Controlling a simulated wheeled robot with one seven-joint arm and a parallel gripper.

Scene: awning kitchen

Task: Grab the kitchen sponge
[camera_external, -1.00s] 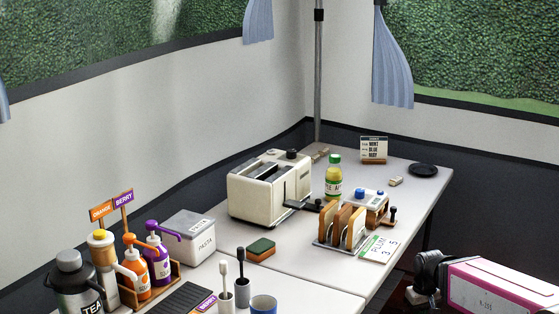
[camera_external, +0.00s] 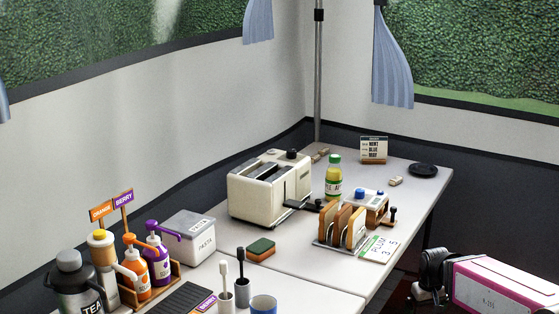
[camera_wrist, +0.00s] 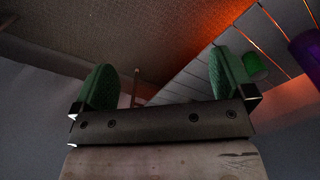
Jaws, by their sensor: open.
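The kitchen sponge (camera_external: 261,250), with a green top and an orange-brown lower layer, lies flat on the white table, in front of the toaster and right of the pasta box. My gripper (camera_wrist: 163,80) shows in the wrist view with its two green-padded fingers wide apart and nothing between them. The sponge does not show in the wrist view. In the external view my pink and black arm is at the lower right, beyond the table's right edge and well away from the sponge; the fingers cannot be made out there.
The toaster (camera_external: 270,188) stands behind the sponge, the pasta box (camera_external: 189,238) to its left. The toast rack (camera_external: 342,228) is to its right. Two brush cups and a blue mug (camera_external: 263,305) stand in front. Bare table lies to the sponge's right.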

